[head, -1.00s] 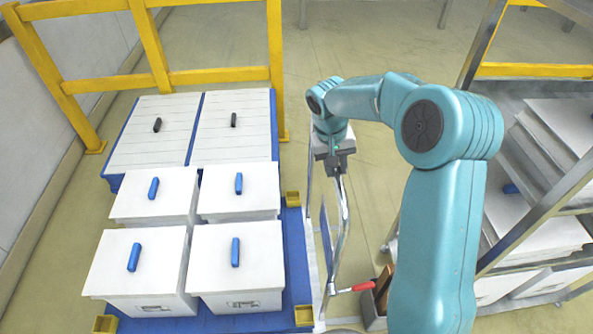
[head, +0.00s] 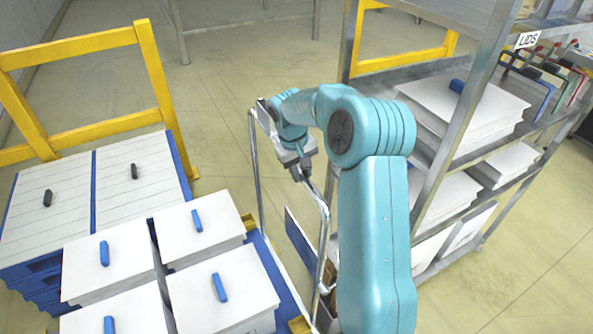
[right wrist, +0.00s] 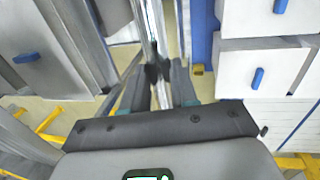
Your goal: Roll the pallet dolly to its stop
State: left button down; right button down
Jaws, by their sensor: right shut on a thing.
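The pallet dolly has a blue deck (head: 280,275) that shows at the lower left in the head view, partly cut off. White lidded boxes (head: 200,230) with blue handles stand on it. A bent chrome push handle (head: 325,222) rises at its right side. My right gripper (head: 302,172) is shut on this handle near its top; in the right wrist view the dark fingers (right wrist: 159,72) close around the chrome bar. My arm hides part of the handle's lower end. I cannot make out the stop. My left gripper is out of view.
Blue stacks with white slatted tops (head: 65,195) stand beyond the boxes, before a yellow rail (head: 75,47). A metal rack (head: 425,190) with white boxes and a "LIDS" sign stands close at the right. Open floor (head: 225,110) lies beyond the handle.

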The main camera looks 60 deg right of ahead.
jog(key=d, duration=0.1)
jog(key=s+d, duration=0.1)
jog(key=shift+s+d+r, duration=0.15)
jog(key=shift+s+d, duration=0.1)
jog(key=shift+d, duration=0.15)
jog(key=c, duration=1)
grip_release()
jog(key=shift+w+a, duration=0.2)
jog(key=shift+o, duration=0.5)
jog(key=shift+d, duration=0.1)
notch_tip(320, 180, up, 16)
jog(key=w+a, duration=0.1)
jog(key=a, duration=0.1)
jog(key=shift+w+a, duration=0.2)
jog(key=shift+a, duration=0.1)
jog(key=shift+d+f, duration=0.1)
jog(key=shift+f, duration=0.1)
